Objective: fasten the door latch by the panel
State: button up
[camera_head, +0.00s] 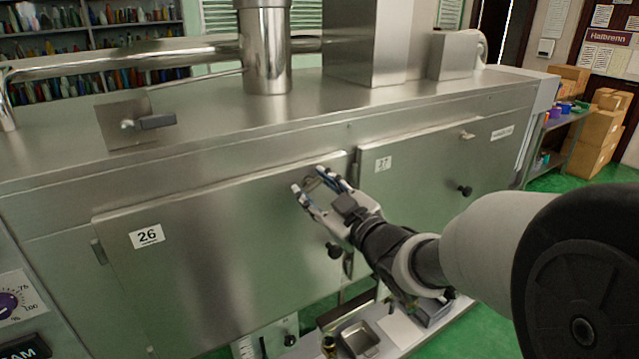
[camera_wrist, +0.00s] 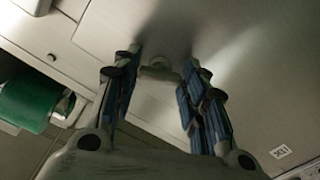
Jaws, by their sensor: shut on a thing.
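The steel door marked 26 (camera_head: 200,260) stands on the front of a long steel machine, left of the door marked 27 (camera_head: 430,185). My gripper (camera_head: 318,180) is at the upper right part of door 26. In the head view the fingers hide this latch. A similar small latch (camera_head: 467,134) shows at the top of door 27. A control panel (camera_head: 18,305) with a purple dial is at the far left.
Black knobs stick out from door 26 (camera_head: 334,251) and door 27 (camera_head: 464,190). A plate with a dark-handled lever (camera_head: 155,121) stands on the machine top. A metal tray (camera_head: 360,340) lies below. Cartons (camera_head: 592,130) stand at the right.

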jog(key=m+p, duration=0.1)
jog(key=m, duration=0.4)
dwell(0.6)
jog(key=o, duration=1.1)
jog(key=shift+c, duration=0.2)
jog(key=v, duration=1.2)
